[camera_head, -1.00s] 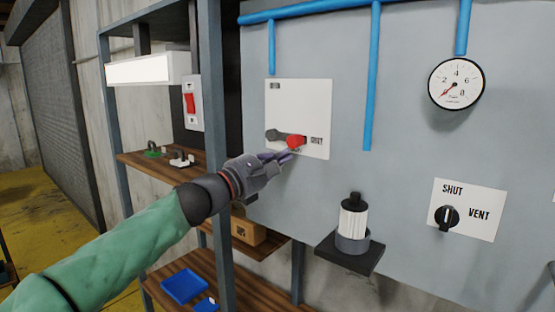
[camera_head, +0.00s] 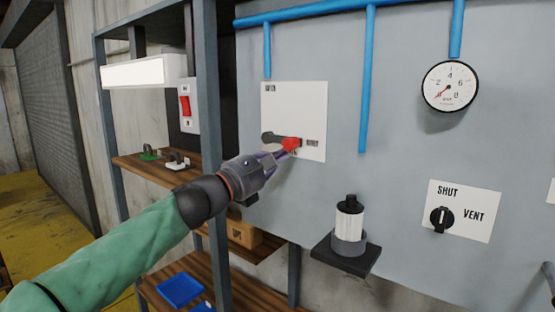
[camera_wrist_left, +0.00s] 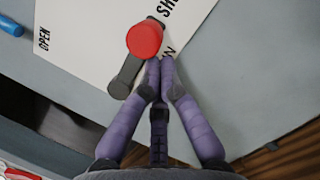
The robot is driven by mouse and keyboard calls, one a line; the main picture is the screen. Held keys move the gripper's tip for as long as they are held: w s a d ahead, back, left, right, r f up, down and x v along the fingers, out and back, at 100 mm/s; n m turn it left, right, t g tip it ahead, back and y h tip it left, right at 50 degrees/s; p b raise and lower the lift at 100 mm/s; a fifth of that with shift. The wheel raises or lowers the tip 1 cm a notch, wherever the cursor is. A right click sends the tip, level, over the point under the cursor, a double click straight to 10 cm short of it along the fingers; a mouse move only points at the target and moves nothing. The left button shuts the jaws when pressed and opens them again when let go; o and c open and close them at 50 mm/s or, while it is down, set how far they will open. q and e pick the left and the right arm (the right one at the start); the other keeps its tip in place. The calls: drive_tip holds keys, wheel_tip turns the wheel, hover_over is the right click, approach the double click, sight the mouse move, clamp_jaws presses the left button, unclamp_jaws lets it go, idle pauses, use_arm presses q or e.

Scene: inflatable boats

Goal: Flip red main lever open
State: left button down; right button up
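The main lever (camera_head: 279,138) is a dark grey arm with a red knob (camera_head: 292,144) on its right end. It lies nearly level on a white plate (camera_head: 300,105), with the knob beside the right-hand label. In the left wrist view the red knob (camera_wrist_left: 145,38) is just past my fingertips, and the words OPEN and part of SHUT show on the plate. My left gripper (camera_head: 284,151) is at the knob's lower left. Its purple fingers (camera_wrist_left: 161,72) are drawn together with nothing visible between them. I cannot tell whether they touch the knob. My right gripper is out of view.
Blue pipes (camera_head: 368,80) run along the grey panel. A gauge (camera_head: 450,86), a SHUT/VENT knob (camera_head: 441,219) and a black-and-white canister (camera_head: 349,220) on a small bracket are to the right. A shelf post (camera_head: 208,100) stands left of the panel, close to my forearm.

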sight(280, 137)
use_arm(q)
drive_tip(key=shift+r+n, duration=0.15)
drive_tip(key=shift+n, duration=0.15)
drive_tip(key=r+n, duration=0.1)
drive_tip(key=n, duration=0.2)
drive_tip(key=r+n+t+y, duration=0.1)
drive_tip(key=shift+s+d+r+n, duration=0.25)
drive_tip(key=shift+r+n, duration=0.05)
drive_tip(key=r+n, duration=0.1)
drive_tip(key=n+t+y+p, duration=0.1)
drive_tip(key=n, duration=0.1)
drive_tip(key=shift+r+n, duration=0.3)
drive_tip(key=shift+r, duration=0.1)
drive_tip(key=shift+w+a+r+n+t+y+p, duration=0.15)
drive_tip(key=shift+w+a+r+n+y+p, duration=0.3)
drive_tip(key=shift+r+n+p, duration=0.5)
drive_tip(key=shift+w+a+r+n+t+y+p, duration=0.1)
drive_tip(key=shift+w+a+r+n+y+p, duration=0.35)
drive_tip(key=shift+n+p, duration=0.85)
drive_tip(key=shift+w+a+r+n+t+y+p, duration=0.2)
drive_tip(key=shift+a+r+n+p, duration=0.45)
drive_tip(key=shift+r+n+p, duration=0.45)
drive_tip(key=shift+w+f, duration=0.1)
drive_tip(key=shift+f, duration=0.1)
